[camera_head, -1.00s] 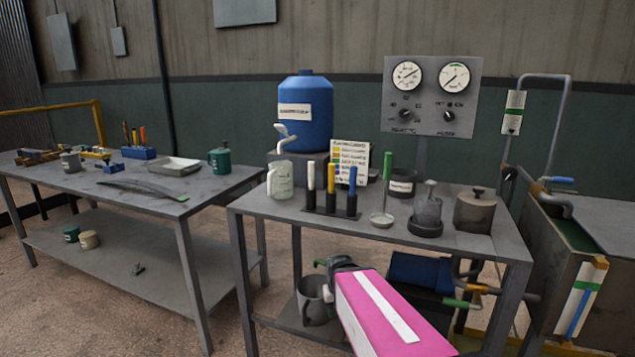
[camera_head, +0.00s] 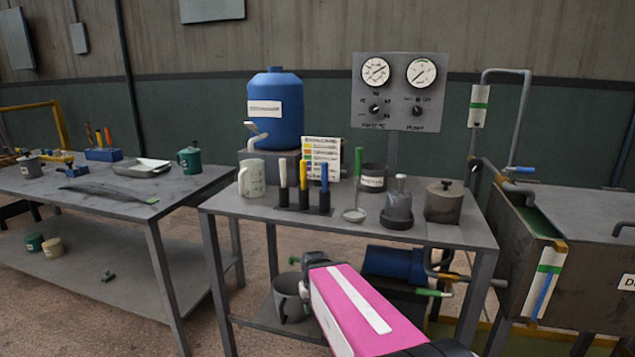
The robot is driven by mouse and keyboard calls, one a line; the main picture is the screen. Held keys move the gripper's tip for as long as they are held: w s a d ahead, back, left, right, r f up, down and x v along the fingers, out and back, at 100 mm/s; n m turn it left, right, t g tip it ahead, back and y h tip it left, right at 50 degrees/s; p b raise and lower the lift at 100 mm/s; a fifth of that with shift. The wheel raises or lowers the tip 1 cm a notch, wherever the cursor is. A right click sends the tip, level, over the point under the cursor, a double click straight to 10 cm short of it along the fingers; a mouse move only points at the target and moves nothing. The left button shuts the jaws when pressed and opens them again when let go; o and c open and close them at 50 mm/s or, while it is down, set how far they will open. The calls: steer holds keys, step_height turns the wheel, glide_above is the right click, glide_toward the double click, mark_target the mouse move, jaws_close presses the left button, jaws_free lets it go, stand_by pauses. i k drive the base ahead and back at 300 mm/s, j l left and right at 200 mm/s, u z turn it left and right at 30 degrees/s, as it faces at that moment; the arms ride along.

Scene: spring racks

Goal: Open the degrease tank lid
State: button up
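The degrease tank (camera_head: 590,290) is a dark metal box at the right edge, cut off by the frame. Part of a label starting with "D" shows on its front. Its grey lid (camera_head: 585,205) lies flat over the top, with a dark handle (camera_head: 624,228) at the right edge. A green strip shows along the tank's left rim. My pink and white arm reaches up from the bottom middle, in front of the centre bench and left of the tank.
The centre bench (camera_head: 455,236) carries a blue drum (camera_head: 274,118), a jug, colored tubes and a grey lidded pot (camera_head: 444,202). A pipe (camera_head: 522,110) rises behind the tank's left end. A gauge panel (camera_head: 400,92) stands behind. Another bench (camera_head: 120,205) is at left.

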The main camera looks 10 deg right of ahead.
mark_target(586, 216)
steer(key=k+j+z, duration=0.1)
steer(key=j+z, duration=0.15)
steer(key=k+j+z, duration=0.25)
steer(key=j, duration=0.15)
steer(key=j+z, duration=0.25)
steer(key=l+z, duration=0.15)
steer(key=z, duration=0.2)
steer(key=l+z, duration=0.1)
steer(key=z, duration=0.25)
steer(key=i+l+z, duration=0.1)
steer(key=i+z, duration=0.2)
steer(key=z, duration=0.2)
steer(key=i+z, duration=0.25)
steer(key=z, duration=0.25)
